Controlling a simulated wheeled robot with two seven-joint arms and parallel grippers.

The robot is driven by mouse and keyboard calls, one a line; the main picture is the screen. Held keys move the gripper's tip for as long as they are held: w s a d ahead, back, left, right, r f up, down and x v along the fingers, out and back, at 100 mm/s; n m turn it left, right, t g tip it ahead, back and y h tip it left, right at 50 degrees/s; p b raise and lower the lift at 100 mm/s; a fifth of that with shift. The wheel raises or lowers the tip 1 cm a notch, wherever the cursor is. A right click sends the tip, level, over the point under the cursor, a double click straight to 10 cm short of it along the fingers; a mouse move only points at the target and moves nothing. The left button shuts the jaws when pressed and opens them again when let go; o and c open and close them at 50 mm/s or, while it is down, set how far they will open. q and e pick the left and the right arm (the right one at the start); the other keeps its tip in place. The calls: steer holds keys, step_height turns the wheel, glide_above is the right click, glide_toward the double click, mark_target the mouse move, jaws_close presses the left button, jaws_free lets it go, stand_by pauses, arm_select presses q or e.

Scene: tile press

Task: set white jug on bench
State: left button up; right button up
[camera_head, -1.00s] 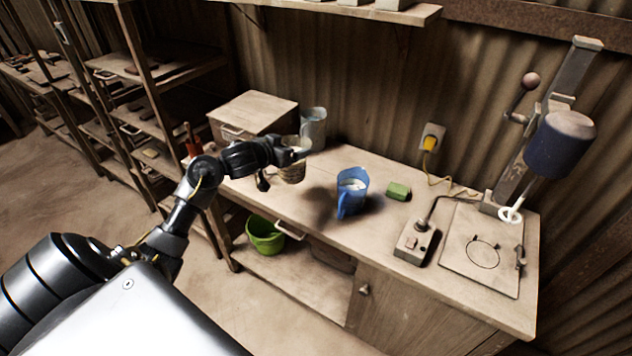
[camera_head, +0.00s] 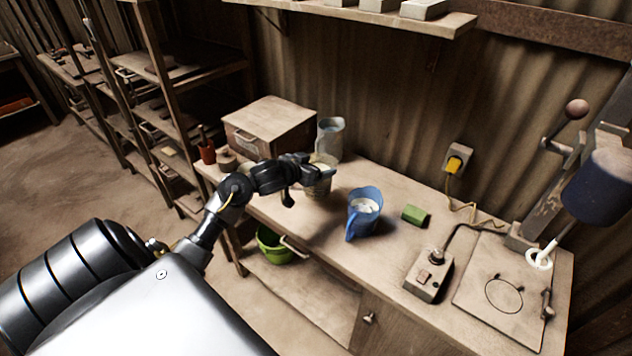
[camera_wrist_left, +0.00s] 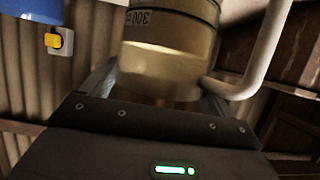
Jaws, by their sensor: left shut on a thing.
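My left gripper (camera_head: 312,166) reaches over the back left of the bench and is shut on a pale jug (camera_head: 318,184), which I take for the white jug. In the left wrist view the held jug (camera_wrist_left: 168,62) is close up, pale and see-through, with a "300" mark and a whitish handle. The fingers hide part of it. I cannot tell whether its base touches the bench (camera_head: 395,243). A blue jug (camera_head: 364,212) with pale contents stands on the bench to its right. My right gripper is not in view.
A grey jug (camera_head: 330,138) and a wooden box (camera_head: 268,130) stand behind the gripper. A green block (camera_head: 415,214), a switch box (camera_head: 428,277) and a lever press (camera_head: 560,180) are to the right. A green bucket (camera_head: 272,245) sits below.

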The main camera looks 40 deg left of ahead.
arm_select(q)
steer(key=shift+w+f, duration=0.1)
steer(key=shift+f, duration=2.05)
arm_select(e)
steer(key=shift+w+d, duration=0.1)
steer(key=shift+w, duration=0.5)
arm_select(q)
steer(key=shift+f, duration=0.1)
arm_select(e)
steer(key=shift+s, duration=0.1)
arm_select(q)
steer(key=o, duration=1.7)
steer(key=shift+f, duration=0.1)
steer(key=shift+r, duration=0.2)
steer(key=shift+s, duration=0.5)
steer(key=v, duration=1.1)
steer(key=shift+s+r, duration=0.1)
steer(key=shift+s, duration=0.05)
